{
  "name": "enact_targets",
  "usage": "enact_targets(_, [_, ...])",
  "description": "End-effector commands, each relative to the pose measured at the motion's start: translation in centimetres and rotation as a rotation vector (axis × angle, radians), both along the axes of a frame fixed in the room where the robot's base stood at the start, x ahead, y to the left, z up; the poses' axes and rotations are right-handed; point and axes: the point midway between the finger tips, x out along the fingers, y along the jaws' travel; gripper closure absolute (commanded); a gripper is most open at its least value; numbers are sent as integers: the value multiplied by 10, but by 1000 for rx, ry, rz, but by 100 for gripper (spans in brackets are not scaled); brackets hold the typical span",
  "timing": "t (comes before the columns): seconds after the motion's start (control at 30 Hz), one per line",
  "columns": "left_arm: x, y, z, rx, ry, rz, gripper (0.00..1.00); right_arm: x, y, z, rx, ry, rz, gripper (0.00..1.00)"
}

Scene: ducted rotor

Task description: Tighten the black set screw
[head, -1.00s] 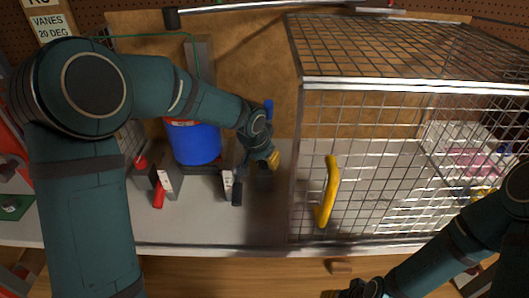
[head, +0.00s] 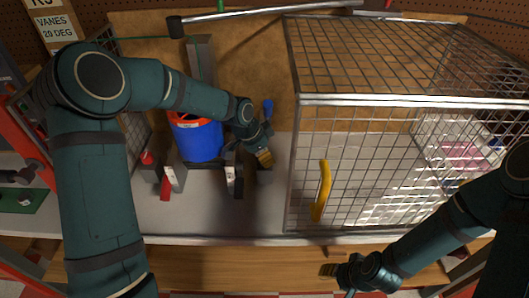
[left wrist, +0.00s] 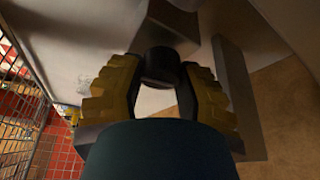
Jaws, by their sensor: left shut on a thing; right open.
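My left gripper (head: 262,166) is beside the blue drum-shaped rotor housing (head: 198,141), at its right. In the left wrist view, its yellow-padded fingers (left wrist: 160,88) are shut on a dark round knob (left wrist: 160,65), which looks like the black set screw. The knob sits below a dark grey block. Its thread is hidden. In the head view a dark cylinder (head: 265,177) shows just under the fingertips. My right gripper (head: 350,284) is open and empty at the lower edge of the head view, in front of the bench, apart from the rotor.
A wire cage (head: 300,165) with a yellow handle (head: 322,190) stands close to the right of my left gripper. The bench front (head: 200,225) is bare.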

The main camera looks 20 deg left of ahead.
Motion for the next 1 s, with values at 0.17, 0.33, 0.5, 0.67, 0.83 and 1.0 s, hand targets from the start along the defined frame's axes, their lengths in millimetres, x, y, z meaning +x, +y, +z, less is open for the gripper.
enact_targets(0.17, [-2,0,-3,0,8,-10,100,0,0,0,0,-1,0,53])
enact_targets(0.33, [-2,0,-3,1,9,-10,100,0,0,0,0,-1,0,53])
enact_targets(0.5, [-2,0,-3,0,9,-9,41,0,0,0,0,-1,0,53])
enact_targets(0.67, [-1,0,-2,1,6,-8,33,0,0,0,0,-1,0,53])
enact_targets(0.83, [-1,0,-1,0,3,-8,33,0,0,1,0,-1,0,53])
enact_targets(1.0, [-3,5,12,0,1,-6,33,0,0,1,0,-1,0,53])
